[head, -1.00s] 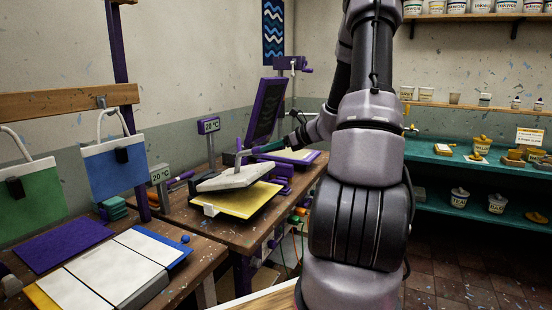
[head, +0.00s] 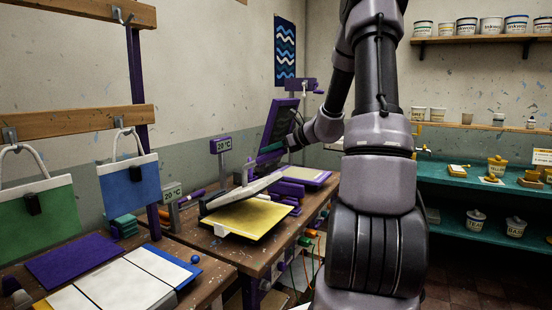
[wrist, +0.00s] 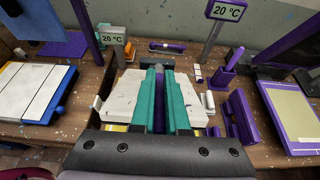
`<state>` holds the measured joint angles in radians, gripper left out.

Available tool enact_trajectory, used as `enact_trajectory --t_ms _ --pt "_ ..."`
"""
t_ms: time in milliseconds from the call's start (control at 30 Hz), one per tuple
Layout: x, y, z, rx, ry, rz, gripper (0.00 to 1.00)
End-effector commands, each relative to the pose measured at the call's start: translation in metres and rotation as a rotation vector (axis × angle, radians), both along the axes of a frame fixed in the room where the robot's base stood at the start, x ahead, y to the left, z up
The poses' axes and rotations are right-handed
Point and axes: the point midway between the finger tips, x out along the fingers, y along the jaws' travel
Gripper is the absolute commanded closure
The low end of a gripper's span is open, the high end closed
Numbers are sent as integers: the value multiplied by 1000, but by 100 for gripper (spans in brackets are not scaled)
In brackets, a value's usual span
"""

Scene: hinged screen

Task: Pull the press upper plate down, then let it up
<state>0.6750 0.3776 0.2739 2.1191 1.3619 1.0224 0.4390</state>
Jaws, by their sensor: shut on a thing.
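The press upper plate (head: 243,192) is a pale slab, tilted with its right end higher, above a yellow lower bed (head: 258,216). In the wrist view the upper plate (wrist: 118,98) lies under and on both sides of my gripper. My gripper (wrist: 158,70) has teal fingers closed on a narrow purple bar (wrist: 158,92) above the plate. In the head view my gripper (head: 268,152) is small, above the right end of the plate. The fingers hide the middle of the plate, and I cannot see where the bar joins it.
A purple-framed screen (wrist: 294,112) lies to the right. White boards (head: 110,287) lie on the left bench. Bags (head: 129,183) hang at the left. A teal shelf (head: 470,183) stands at the right.

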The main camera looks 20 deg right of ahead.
Motion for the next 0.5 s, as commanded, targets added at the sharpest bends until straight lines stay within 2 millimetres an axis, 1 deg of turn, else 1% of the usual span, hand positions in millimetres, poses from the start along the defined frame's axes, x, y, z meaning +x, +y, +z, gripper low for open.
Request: enact_trajectory --t_ms 33,300,500 --pt "5 4 6 -2 -3 3 100" --pt "25 20 30 -4 1 2 100" --pt "33 26 39 -3 4 1 100"
